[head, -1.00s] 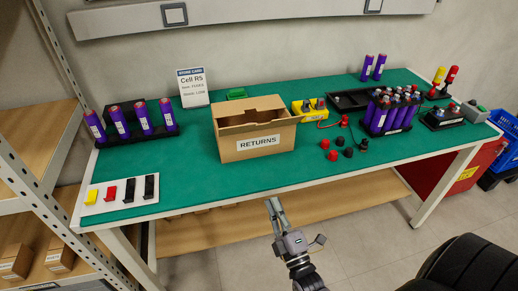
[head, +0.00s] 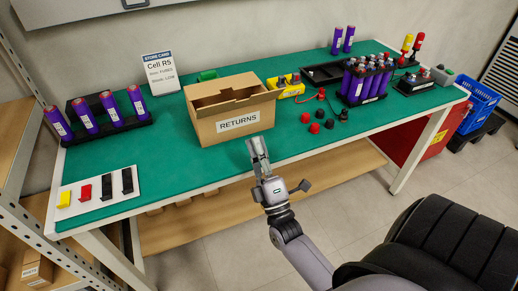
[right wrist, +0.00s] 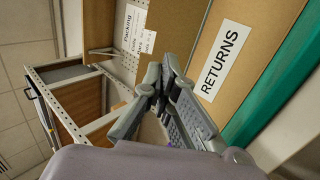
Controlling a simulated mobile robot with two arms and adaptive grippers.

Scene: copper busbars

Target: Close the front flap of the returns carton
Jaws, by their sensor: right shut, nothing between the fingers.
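The brown returns carton (head: 212,130) stands on the green bench top with its RETURNS label facing me. Its top is open, with a dark interior and a brown strip along the front upper edge; I cannot tell the front flap's exact angle. My right gripper (head: 257,147) is just in front of the carton's front face, below the label, at the bench's front edge. Its fingers are shut and empty. In the right wrist view the fingertips (right wrist: 155,78) are beside the labelled carton face (right wrist: 240,55); contact cannot be told. My left gripper is not in view.
A rack of purple cells (head: 110,130) stands left of the carton, near the store card (head: 160,73). Red and black caps (head: 315,128) and a cell block (head: 365,84) are to the right. Bare green bench (head: 190,178) lies in front of the carton.

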